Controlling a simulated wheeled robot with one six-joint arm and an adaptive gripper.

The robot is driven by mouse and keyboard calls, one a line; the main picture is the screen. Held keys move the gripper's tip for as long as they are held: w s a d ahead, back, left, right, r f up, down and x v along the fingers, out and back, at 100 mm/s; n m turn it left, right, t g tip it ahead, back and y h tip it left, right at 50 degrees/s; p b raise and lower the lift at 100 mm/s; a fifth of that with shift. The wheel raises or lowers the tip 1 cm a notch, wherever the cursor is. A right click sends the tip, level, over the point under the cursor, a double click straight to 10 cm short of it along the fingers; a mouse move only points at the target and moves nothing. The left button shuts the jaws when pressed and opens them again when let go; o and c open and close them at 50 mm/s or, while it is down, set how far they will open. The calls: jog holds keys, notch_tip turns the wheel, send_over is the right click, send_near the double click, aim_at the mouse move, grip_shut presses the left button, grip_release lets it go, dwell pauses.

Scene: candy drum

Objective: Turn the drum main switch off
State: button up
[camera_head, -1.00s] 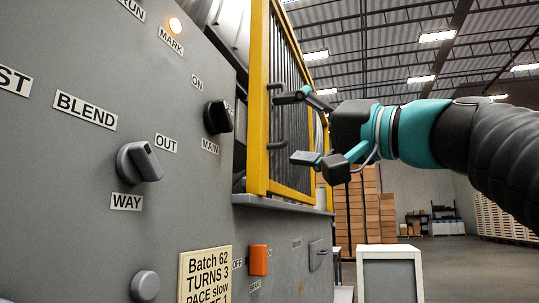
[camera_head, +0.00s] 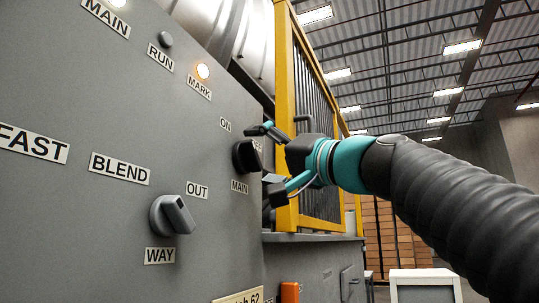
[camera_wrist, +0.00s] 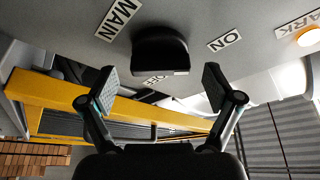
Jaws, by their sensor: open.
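The drum main switch is a black knob (camera_head: 246,156) on the grey panel, with an ON label above it and a MAIN label below. An OFF label beside it is partly hidden. In the wrist view the knob (camera_wrist: 160,50) is at top centre, between the fingers' lines. My gripper (camera_head: 267,160) is open just right of the knob, one finger above and one below its level. In the wrist view my gripper (camera_wrist: 158,84) has nothing between its fingers, and the knob lies beyond the tips, apart from them. I cannot tell surely which way the knob points.
A grey BLEND knob (camera_head: 174,215) sits left on the panel (camera_head: 60,220). The MARK lamp (camera_head: 203,71) is lit; the RUN lamp (camera_head: 165,39) is dark. A yellow guard frame (camera_head: 287,110) stands close behind my gripper. An orange switch (camera_head: 290,292) is below.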

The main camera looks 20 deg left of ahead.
jog(key=shift+x, duration=0.9)
jog(key=c, duration=1.1)
jog(key=shift+c, duration=0.2)
